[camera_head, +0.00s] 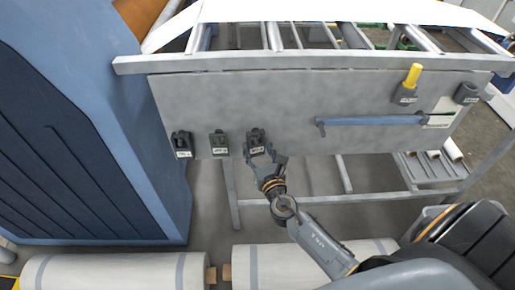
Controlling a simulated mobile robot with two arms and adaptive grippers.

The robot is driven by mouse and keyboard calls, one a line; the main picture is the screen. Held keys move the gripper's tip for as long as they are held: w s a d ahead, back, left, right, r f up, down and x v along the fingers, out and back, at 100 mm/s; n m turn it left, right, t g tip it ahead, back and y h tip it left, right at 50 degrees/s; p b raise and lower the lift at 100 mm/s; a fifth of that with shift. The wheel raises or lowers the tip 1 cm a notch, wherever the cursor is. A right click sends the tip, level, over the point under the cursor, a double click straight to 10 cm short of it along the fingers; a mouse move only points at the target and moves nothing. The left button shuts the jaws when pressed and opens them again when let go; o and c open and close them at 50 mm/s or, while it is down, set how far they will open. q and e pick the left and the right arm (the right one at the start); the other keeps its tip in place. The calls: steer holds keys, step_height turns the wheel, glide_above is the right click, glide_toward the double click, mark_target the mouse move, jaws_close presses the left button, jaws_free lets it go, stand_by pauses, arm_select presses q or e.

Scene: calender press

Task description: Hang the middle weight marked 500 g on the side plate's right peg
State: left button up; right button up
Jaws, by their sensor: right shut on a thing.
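My right gripper (255,158) reaches up from the lower right and is shut on a dark weight (256,136) with a pale label. This is the rightmost of three weights in a row at the lower left of the grey side plate (290,100). A grey-green weight (219,141) is in the middle of the row, and a black weight (181,141) is at the left. The labels are too small to read, and any peg behind the held weight is hidden. My left gripper is not in view.
A blue lever bar (370,121) lies across the plate to the right. A dark block with a yellow handle (413,75) and another dark block (467,93) are at the upper right. The blue machine housing (110,110) stands close on the left. White rolls (115,270) lie below.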

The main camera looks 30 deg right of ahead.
steer(key=shift+r, duration=0.1)
steer(key=o, duration=1.3)
steer(key=shift+o, duration=0.3)
steer(key=s+a, duration=0.2)
steer(key=s, duration=0.9)
steer(key=shift+s, duration=0.4)
steer(key=shift+s+a, duration=0.1)
steer(key=shift+a, duration=0.05)
